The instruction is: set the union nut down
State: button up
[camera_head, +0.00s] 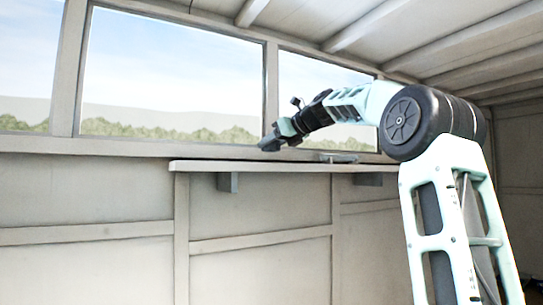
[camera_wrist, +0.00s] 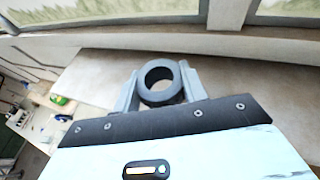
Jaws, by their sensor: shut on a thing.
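The union nut (camera_wrist: 161,97) is a dark, thick ring in the wrist view, with its round opening facing the camera. My gripper (camera_wrist: 160,80) is shut on it, with one grey finger on each side. In the head view my gripper (camera_head: 271,143) is at the end of the outstretched arm, above the pale wall shelf (camera_head: 240,166). The nut cannot be made out there. In the wrist view the shelf (camera_wrist: 97,74) lies beyond and below the nut. I cannot tell how high the nut is above it.
A grey object (camera_head: 338,158) lies on the shelf right of my gripper in the head view. Windows (camera_head: 170,75) stand behind the shelf. At the wrist view's left, a lower surface (camera_wrist: 50,125) holds small items, some green. The shelf's left part looks clear.

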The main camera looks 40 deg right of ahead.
jog(key=shift+f, duration=1.7)
jog(key=shift+f, duration=0.15)
jog(key=o, duration=1)
jog(key=shift+c, duration=0.2)
jog(key=shift+r+p, duration=0.2)
jog(key=shift+p, duration=0.1)
jog(key=shift+s+d+b, duration=0.1)
jog(key=shift+s+b, duration=0.15)
jog(key=shift+b, duration=0.1)
jog(key=b+v, duration=0.5)
jog(key=v, duration=0.6)
jog(key=shift+s+r, duration=0.15)
jog(key=shift+s, duration=0.1)
